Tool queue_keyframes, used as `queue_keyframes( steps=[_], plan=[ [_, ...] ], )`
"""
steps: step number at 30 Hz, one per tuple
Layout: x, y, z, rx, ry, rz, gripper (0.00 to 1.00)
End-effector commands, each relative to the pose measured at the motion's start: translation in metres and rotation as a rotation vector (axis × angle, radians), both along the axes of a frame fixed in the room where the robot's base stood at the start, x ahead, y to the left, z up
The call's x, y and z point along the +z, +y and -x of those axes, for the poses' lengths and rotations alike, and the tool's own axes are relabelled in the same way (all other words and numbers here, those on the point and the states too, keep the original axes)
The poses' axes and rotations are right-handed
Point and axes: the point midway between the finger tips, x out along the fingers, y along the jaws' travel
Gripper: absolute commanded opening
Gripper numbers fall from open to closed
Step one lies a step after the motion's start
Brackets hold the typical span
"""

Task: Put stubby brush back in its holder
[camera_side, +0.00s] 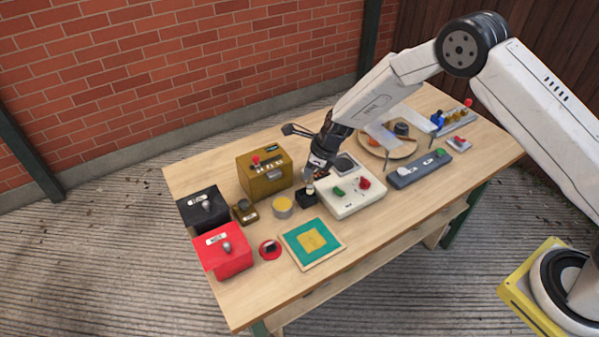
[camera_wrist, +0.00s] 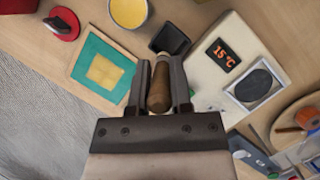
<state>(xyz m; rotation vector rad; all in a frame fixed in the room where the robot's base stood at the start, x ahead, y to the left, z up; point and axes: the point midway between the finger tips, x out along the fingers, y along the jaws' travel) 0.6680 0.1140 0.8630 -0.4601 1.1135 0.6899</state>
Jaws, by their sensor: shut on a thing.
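My gripper (camera_side: 312,182) points down at the middle of the table, shut on the stubby brush. In the wrist view the brush's brown wooden handle (camera_wrist: 159,92) lies between the two dark fingers of my gripper (camera_wrist: 160,66). Its bristle end is hard to make out. A small black square cup (camera_wrist: 170,39), which looks like the holder, stands just beyond the fingertips. In the side view this cup (camera_side: 306,199) is right below my gripper. I cannot tell whether the brush's tip is inside the cup or above it.
A white box (camera_side: 352,197) with green and red knobs stands close on the right of the cup. A yellow-topped tin (camera_side: 282,206) and a brown-gold box (camera_side: 265,175) are to the left. A teal framed square (camera_side: 296,238) lies in front. A round wooden board (camera_side: 402,148) is behind right.

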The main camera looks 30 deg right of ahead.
Motion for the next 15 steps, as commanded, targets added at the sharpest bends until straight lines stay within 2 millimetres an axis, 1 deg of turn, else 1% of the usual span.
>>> queue_keyframes(
  steps=[1,4,15],
  plan=[
    [-0.005,0.001,-0.003,0.000,0.001,-0.001,0.00],
    [-0.010,0.002,-0.008,0.001,0.001,0.000,0.00],
    [-0.015,0.002,-0.012,0.000,0.000,0.000,0.00]
  ],
)
